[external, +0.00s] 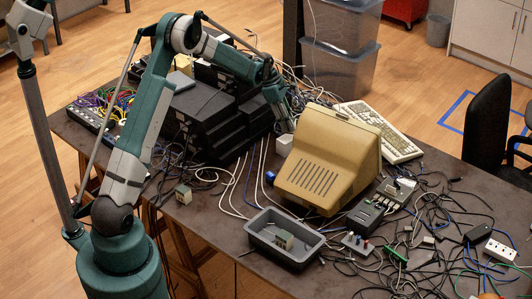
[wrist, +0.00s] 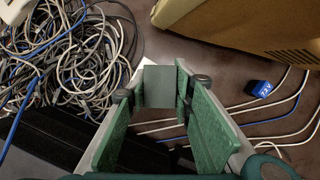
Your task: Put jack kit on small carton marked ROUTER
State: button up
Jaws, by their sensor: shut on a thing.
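My gripper (wrist: 158,95) is shut on a small grey-green block, likely the jack kit (wrist: 158,84), gripped between its green fingertips. A small white box (external: 284,145), possibly the ROUTER carton, stands on the table just below my gripper, left of the monitor. No marking on it is readable. In the wrist view only a pale edge shows beside the held block, mostly hidden by the left finger.
The beige monitor (external: 329,158) stands close on the right. Black stacked units (external: 212,125) are on the left, with tangled cables (wrist: 70,55) behind. A blue 12V block (wrist: 262,89) and loose cables lie nearby. A grey tray (external: 261,250) holding a small box stands in front.

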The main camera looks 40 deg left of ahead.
jog(key=shift+f, duration=1.4)
jog(key=shift+f, duration=0.2)
jog(key=o, duration=0.9)
jog(key=shift+r, duration=0.1)
jog(key=shift+r, duration=0.1)
jog(key=v, duration=1.2)
jog(key=shift+p, duration=0.35)
jog(key=shift+r, duration=0.1)
